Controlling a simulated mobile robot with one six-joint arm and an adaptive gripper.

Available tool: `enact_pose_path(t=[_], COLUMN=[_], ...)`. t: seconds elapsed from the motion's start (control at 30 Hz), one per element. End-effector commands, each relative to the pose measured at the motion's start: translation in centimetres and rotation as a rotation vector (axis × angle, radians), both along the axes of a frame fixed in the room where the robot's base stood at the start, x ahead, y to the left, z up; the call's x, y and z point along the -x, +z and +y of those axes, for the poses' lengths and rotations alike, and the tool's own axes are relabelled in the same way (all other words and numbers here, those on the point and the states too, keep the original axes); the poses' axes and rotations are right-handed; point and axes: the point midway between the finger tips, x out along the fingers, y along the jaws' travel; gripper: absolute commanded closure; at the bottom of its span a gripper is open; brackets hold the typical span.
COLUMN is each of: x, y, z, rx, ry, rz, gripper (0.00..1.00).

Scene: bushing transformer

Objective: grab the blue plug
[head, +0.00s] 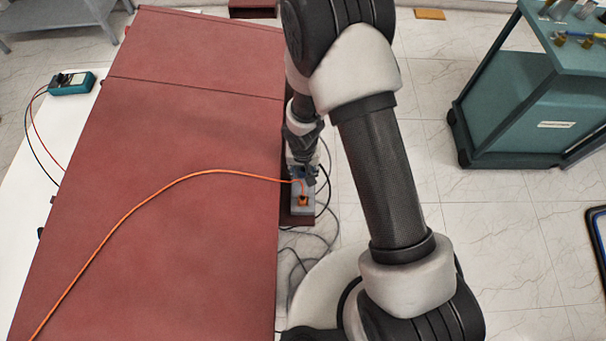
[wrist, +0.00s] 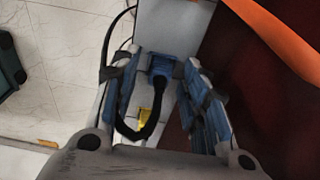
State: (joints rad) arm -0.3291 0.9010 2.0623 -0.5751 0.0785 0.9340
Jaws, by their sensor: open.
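The blue plug (wrist: 160,67) sits at the face of a light grey box (wrist: 172,22) in the wrist view, with a black cable (wrist: 150,128) looping down from it. My gripper (wrist: 164,85) is open, with one blue-padded finger on each side of the plug. Whether either finger touches it I cannot tell. In the head view my gripper (head: 303,174) is beside the red cabinet, at the grey box (head: 296,213). I cannot make out the blue plug there; the gripper likely covers it.
The red cabinet (head: 190,130) stands close on the left. An orange cable (head: 185,180) runs over it to an orange plug (head: 303,200) on the box. A yellow part (wrist: 145,120) shows below the blue plug. A teal cart (head: 510,105) stands right, with free floor between.

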Motion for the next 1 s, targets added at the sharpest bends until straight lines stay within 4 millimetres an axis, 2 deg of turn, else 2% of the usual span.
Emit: enact_pose_path(t=[0.17,0.77,1.0], x=[-0.05,-0.03,-0.03], y=[0.13,0.14,0.14], z=[0.01,0.0,0.01], rx=[0.0,0.0,0.0], ry=[-0.001,0.0,0.0], rz=[-0.001,-0.001,-0.001], gripper=[0.59,0.99,1.0])
